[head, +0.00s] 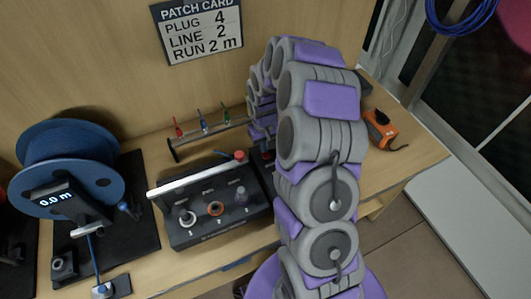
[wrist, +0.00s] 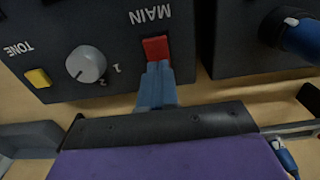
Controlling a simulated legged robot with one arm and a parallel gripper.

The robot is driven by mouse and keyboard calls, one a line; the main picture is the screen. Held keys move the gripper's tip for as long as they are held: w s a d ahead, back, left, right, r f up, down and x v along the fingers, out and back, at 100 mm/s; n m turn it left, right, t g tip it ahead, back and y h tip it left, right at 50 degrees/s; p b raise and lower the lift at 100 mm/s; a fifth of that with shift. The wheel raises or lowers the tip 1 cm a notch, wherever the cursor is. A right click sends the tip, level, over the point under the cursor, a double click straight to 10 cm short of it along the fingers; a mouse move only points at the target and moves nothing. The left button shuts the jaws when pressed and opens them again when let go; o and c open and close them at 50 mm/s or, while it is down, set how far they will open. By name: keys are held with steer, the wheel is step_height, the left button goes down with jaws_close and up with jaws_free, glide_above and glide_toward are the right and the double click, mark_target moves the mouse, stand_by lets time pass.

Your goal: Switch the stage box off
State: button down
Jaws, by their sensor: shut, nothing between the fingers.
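A dark box (wrist: 110,50) with a red switch (wrist: 155,48) marked MAIN fills the upper left of the wrist view, its lettering upside down. It also has a grey knob (wrist: 86,64) marked 1 and 2 and a yellow button (wrist: 37,78) marked TONE. No label naming it the stage box shows. My gripper (wrist: 157,78) is shut and empty, its blue fingertips at the lower edge of the red switch, seemingly touching it. In the head view my arm hides my gripper and most of what is around it.
A black panel (head: 240,218) with a pale handle and several sockets stands left of my arm. A blue reel (head: 70,165) reading 0.0 m stands further left. A rack (head: 205,138) holds coloured plugs. An orange device (head: 380,128) lies right. Another dark box (wrist: 240,50) with a blue plug (wrist: 300,38) is close by.

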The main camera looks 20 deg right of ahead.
step_height(320, 180, up, 7)
steer(key=p, duration=0.2)
steer(key=shift+f, duration=0.2)
stand_by(0.7)
